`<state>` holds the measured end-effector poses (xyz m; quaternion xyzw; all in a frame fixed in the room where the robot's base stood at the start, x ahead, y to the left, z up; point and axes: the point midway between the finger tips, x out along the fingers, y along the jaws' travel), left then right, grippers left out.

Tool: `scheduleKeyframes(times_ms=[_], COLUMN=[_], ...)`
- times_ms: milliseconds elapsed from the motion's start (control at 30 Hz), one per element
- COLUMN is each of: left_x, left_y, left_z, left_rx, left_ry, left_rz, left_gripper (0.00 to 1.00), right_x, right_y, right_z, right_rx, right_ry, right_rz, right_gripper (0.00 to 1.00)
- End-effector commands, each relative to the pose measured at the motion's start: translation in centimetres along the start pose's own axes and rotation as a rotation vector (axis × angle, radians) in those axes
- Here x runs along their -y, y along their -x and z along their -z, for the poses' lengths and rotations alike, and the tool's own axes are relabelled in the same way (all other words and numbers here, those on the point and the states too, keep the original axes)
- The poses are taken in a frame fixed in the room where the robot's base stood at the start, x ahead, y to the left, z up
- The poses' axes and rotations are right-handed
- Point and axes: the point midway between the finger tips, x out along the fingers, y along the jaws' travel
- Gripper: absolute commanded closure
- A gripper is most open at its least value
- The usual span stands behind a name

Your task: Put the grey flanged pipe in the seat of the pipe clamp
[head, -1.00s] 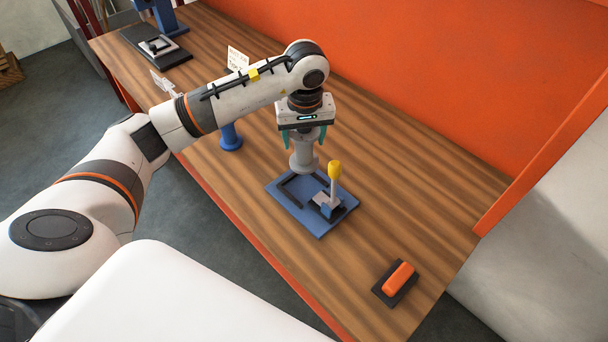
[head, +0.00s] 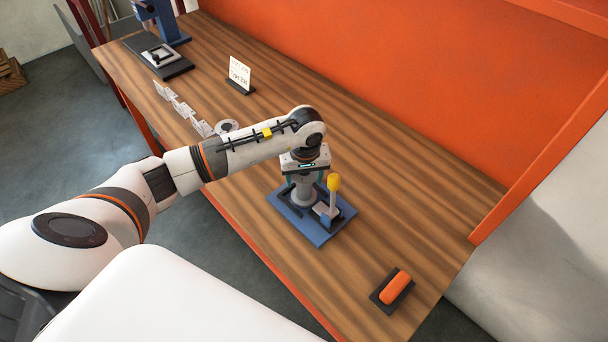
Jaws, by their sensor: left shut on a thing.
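The pipe clamp is a blue base plate (head: 325,236) with black rails and a toggle lever that has a yellow knob (head: 334,182), standing upright. My left gripper (head: 305,178) points down over the plate and is shut on the grey flanged pipe (head: 304,193). The pipe is upright, left of the lever and low at the plate, between the rails. The gripper and arm hide its upper end. I cannot tell whether its lower flange touches the seat. My right gripper is not in view.
An orange-handled block on a black base (head: 393,290) lies at the near right. White cards (head: 183,108) stand along the left edge, with a sign (head: 240,75) behind. A round grey top (head: 228,126) shows behind my arm. A blue press (head: 160,20) stands far left.

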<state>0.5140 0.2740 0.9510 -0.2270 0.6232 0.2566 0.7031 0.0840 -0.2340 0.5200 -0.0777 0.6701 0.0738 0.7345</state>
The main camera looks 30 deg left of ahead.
Motion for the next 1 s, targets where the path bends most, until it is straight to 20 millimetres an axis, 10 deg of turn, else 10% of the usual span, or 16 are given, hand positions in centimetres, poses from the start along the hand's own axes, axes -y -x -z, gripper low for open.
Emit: scheduleKeyframes(times_ms=[100, 133, 267, 667, 1000], left_x=[0.1, 0.0, 0.0, 0.0, 0.1], left_y=[-0.3, -0.3, -0.2, 0.4, 7.1], left_z=[0.0, 0.0, 0.0, -0.1, -0.1], left_rx=[0.002, 0.0, 0.0, 0.002, 0.007], left_ry=[0.0, 0.0, 0.0, 0.0, -0.001], left_rz=[0.002, 0.0, 0.0, 0.001, 0.005], left_gripper=[0.79, 0.36, 0.16, 0.16, 0.16], right_x=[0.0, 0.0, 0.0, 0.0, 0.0], right_y=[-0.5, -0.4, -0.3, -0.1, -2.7], right_z=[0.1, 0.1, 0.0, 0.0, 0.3], right_rx=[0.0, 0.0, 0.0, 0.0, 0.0], right_ry=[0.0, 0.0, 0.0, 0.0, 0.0], right_rz=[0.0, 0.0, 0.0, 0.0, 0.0], right_gripper=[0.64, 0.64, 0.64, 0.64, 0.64])
